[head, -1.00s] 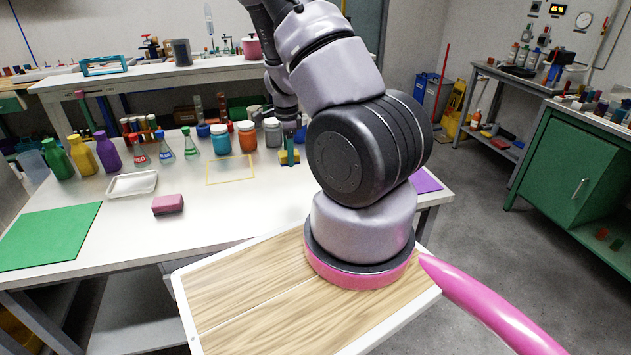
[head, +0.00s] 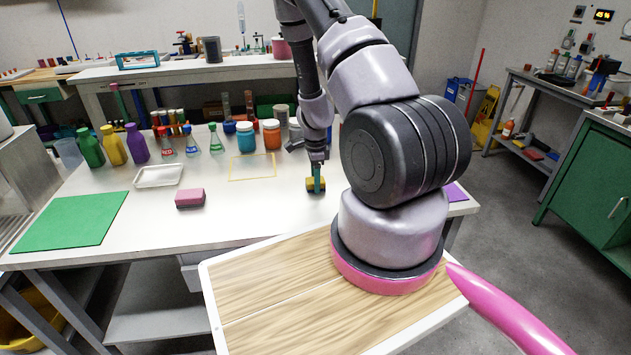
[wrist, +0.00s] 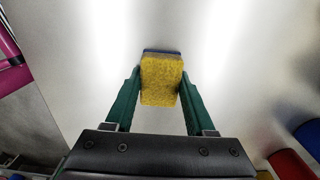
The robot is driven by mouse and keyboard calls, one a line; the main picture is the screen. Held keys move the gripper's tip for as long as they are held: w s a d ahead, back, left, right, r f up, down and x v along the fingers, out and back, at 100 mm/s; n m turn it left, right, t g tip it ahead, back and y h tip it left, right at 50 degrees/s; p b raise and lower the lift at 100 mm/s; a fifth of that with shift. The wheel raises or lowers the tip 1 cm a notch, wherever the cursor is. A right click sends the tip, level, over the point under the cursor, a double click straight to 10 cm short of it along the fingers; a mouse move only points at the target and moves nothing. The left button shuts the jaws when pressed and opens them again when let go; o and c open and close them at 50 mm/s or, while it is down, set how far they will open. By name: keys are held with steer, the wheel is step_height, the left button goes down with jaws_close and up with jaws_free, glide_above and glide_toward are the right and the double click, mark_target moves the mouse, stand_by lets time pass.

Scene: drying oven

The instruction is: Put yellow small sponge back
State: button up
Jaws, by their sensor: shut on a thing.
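The small yellow sponge (head: 311,186), with a dark blue layer along one edge in the wrist view, is between the green fingers of my gripper (head: 317,184). In the wrist view the fingers (wrist: 157,95) close on both sides of the sponge (wrist: 161,80). The sponge is over the right part of the white table (head: 240,215); I cannot tell whether it touches the top. A thin yellow rectangle outline (head: 253,180) is marked on the table to the left of my gripper, and it is empty.
A pink sponge (head: 190,198), a white tray (head: 158,177) and a green mat (head: 70,220) lie to the left. Several bottles, flasks and jars (head: 246,138) line the table's back. A purple mat (head: 456,193) lies at the right edge. The table's front middle is clear.

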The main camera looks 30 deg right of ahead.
steer(key=o, duration=1.3)
steer(key=shift+f, duration=0.15)
steer(key=s+a+r+n+t+y, duration=0.1)
steer(key=a+r+n, duration=0.15)
steer(key=r, duration=0.85)
steer(key=s+a+r+n+t+y, duration=0.15)
steer(key=a+r, duration=0.25)
steer(key=r, duration=0.8)
steer(key=s+a+r+n+t, duration=0.1)
steer(key=a+r+n, duration=0.2)
steer(key=r, duration=0.8)
steer(key=s+a+r+n+t, duration=0.1)
steer(key=s+r+n, duration=0.2)
steer(key=s+r, duration=0.2)
steer(key=s+a+r+n+t, duration=0.1)
steer(key=s+r+n, duration=0.2)
steer(key=s+r, duration=0.2)
steer(key=s+a+r+n+t, duration=0.1)
steer(key=s+r+n, duration=0.3)
steer(key=s+r, duration=0.1)
steer(key=shift+s+a+r+t+h, duration=0.25)
steer(key=shift+s+a+r+t, duration=0.15)
steer(key=shift+s, duration=0.2)
